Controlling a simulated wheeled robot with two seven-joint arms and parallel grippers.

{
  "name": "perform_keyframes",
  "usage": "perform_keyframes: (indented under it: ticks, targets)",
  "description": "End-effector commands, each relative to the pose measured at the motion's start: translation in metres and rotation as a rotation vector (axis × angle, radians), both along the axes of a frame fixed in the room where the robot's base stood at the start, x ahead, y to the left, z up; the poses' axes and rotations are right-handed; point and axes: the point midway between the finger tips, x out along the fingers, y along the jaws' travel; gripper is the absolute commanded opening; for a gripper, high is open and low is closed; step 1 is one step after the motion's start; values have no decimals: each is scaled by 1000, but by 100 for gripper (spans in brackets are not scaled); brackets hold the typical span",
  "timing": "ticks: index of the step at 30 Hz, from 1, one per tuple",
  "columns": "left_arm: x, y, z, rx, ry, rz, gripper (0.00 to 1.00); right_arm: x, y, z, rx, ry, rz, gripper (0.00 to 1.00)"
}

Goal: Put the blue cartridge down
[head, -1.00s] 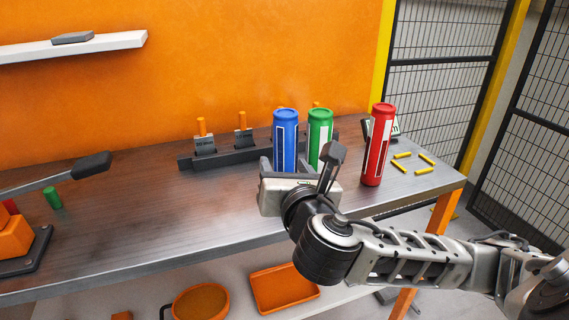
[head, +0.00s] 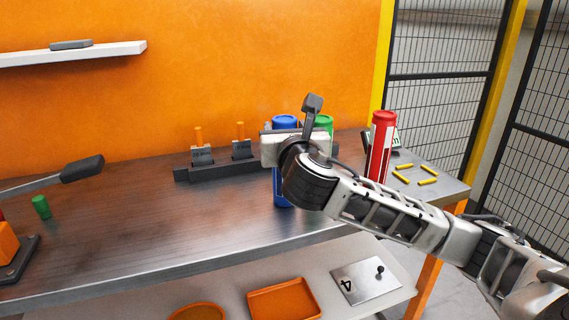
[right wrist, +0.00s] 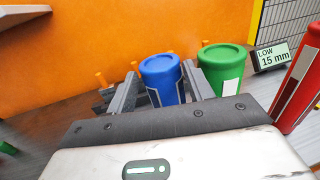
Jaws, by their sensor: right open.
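The blue cartridge (head: 285,122) stands upright on the bench, partly hidden behind my right gripper (head: 287,146) in the head view. In the right wrist view the blue cartridge (right wrist: 161,72) is between the two fingers of my right gripper (right wrist: 160,88), which is open around its upper part. A gap shows beside the cartridge. The green cartridge (right wrist: 222,66) stands just right of the right finger. The red cartridge (head: 382,145) stands farther right. My left gripper is not in view.
A dark rack (head: 215,170) with orange-topped pieces stands behind and left. Yellow sticks (head: 428,181) lie at the bench's right end. A small display (right wrist: 272,57) reads LOW 15 mm. A dark-ended lever (head: 82,168) extends from the left. The bench middle is clear.

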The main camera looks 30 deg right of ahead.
Motion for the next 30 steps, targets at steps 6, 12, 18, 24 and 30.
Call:
perform_keyframes:
  ticks: [6, 12, 18, 24, 30]
  targets:
    - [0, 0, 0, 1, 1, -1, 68, 29, -15, -2, 2, 0, -3, 52]
    - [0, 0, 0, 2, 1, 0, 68, 43, -21, -2, 1, 0, 1, 52]
    - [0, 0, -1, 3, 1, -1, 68, 43, -21, -3, 1, 0, 1, 49]
    - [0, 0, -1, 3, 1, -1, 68, 43, -21, -1, 0, -2, 1, 0]
    - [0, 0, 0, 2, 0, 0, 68, 43, -21, -1, 0, -2, 0, 0]
